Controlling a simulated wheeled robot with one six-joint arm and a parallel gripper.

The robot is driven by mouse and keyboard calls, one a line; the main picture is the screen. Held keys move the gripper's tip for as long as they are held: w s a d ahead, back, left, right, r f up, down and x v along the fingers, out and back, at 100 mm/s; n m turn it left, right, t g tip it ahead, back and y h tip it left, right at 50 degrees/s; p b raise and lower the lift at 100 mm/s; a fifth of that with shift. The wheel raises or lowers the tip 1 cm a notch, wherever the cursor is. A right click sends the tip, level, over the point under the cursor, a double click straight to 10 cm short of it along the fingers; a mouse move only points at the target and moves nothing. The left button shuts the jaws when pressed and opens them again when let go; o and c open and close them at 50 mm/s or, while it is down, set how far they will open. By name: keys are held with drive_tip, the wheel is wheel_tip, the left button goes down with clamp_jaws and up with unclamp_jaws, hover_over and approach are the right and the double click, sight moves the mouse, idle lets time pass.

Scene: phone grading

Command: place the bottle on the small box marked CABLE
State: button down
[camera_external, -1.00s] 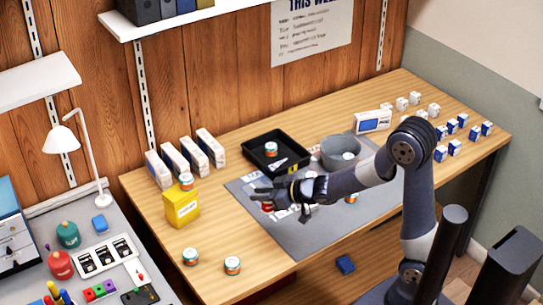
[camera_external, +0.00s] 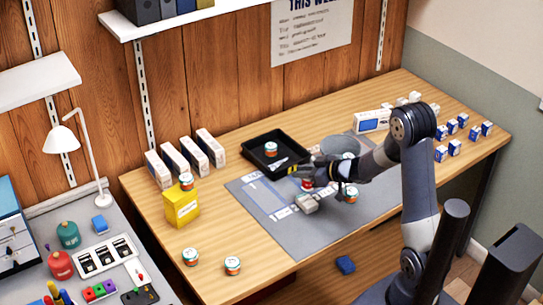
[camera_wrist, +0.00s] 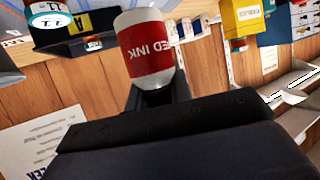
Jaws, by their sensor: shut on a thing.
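My gripper (camera_external: 304,176) is shut on a bottle (camera_external: 307,185) above the grey mat. In the wrist view the bottle (camera_wrist: 147,45) has a white body and a red label reading RED INK, seen upside down, and it sits between the dark fingers of my gripper (camera_wrist: 155,97).
A black tray (camera_external: 252,158) with a tin in it stands behind my gripper. A grey bowl (camera_external: 338,146) is close by at the right, partly hidden by my arm. A yellow box (camera_external: 182,207) stands at the left. The mat's (camera_external: 290,236) front part is clear.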

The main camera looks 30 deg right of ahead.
drive_tip(key=shift+f+b, duration=0.45)
drive_tip(key=shift+f, duration=2)
drive_tip(key=shift+f, duration=0.1)
drive_tip(key=c, duration=1.3)
unclamp_jaws()
drive_tip(key=shift+r, duration=0.25)
drive_tip(key=p+v, duration=0.1)
drive_tip(key=v, duration=1.1)
drive_tip(key=shift+f, duration=0.15)
